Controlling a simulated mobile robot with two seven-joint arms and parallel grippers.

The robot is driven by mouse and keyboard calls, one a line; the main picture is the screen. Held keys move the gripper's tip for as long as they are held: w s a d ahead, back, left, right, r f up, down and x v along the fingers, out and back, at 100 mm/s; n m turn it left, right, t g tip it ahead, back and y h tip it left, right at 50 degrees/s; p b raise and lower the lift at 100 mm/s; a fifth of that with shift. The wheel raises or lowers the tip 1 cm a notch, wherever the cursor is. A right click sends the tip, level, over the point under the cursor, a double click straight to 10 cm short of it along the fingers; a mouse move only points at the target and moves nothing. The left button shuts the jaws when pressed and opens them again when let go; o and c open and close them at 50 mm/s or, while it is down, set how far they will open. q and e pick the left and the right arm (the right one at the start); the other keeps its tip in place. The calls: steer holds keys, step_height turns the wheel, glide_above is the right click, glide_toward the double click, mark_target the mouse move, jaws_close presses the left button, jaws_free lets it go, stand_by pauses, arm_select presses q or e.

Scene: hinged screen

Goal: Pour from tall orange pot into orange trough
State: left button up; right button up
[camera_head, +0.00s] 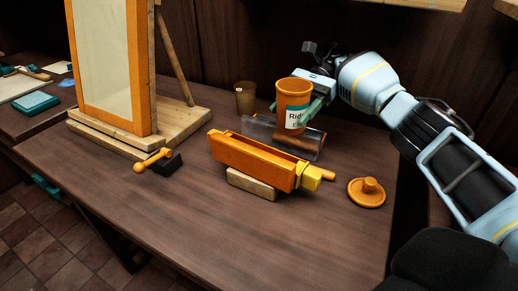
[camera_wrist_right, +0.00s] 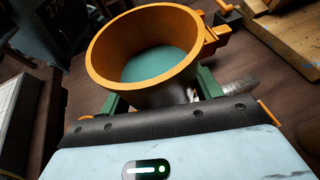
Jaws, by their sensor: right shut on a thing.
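The tall orange pot (camera_head: 292,94) has a white and teal label with partly readable text. It is upright, in the grasp of my right gripper (camera_head: 303,110), whose green fingers close around its sides. In the right wrist view the pot (camera_wrist_right: 100,62) is open at the top, with a teal-green content or inner surface inside. The orange trough (camera_head: 250,155) is long and narrow, with a yellow end piece (camera_head: 312,179), and rests on a wooden block (camera_head: 250,185) in front of and left of the pot. My left gripper is not in view.
A clear, trough-like piece (camera_head: 262,135) lies behind the orange trough, below the pot. A brown cup (camera_head: 245,98) stands behind. An orange lid (camera_head: 367,192) lies at right. A framed screen (camera_head: 103,60) and a black block with an orange handle (camera_head: 166,163) are at left. The front table is clear.

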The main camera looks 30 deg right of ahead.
mark_target(283, 114)
steer(key=shift+a+r+h+p, duration=0.2)
steer(key=shift+r+h+p, duration=0.1)
steer(key=shift+a+r+t+h, duration=0.1)
steer(key=shift+a+t+h, duration=0.25)
steer(key=shift+h, duration=0.35)
steer(key=shift+s+a+r+h+p, duration=0.2)
steer(key=shift+r+h+p, duration=0.15)
steer(key=shift+h+p, duration=0.45)
steer(key=shift+a+t+p, duration=0.1)
steer(key=shift+t+p, duration=0.15)
steer(key=shift+p, duration=0.15)
steer(key=shift+s+a+f+h+p, duration=0.1)
steer(key=shift+a+f+h+p, duration=0.35)
steer(key=shift+f+h, duration=0.3)
steer(key=shift+s+a+r+t+h+p, duration=0.2)
steer(key=shift+a+t+h+p, duration=0.3)
steer(key=shift+h+p, duration=0.5)
steer(key=shift+w+f, duration=0.1)
steer(key=shift+f, duration=0.25)
steer(key=shift+r, duration=0.1)
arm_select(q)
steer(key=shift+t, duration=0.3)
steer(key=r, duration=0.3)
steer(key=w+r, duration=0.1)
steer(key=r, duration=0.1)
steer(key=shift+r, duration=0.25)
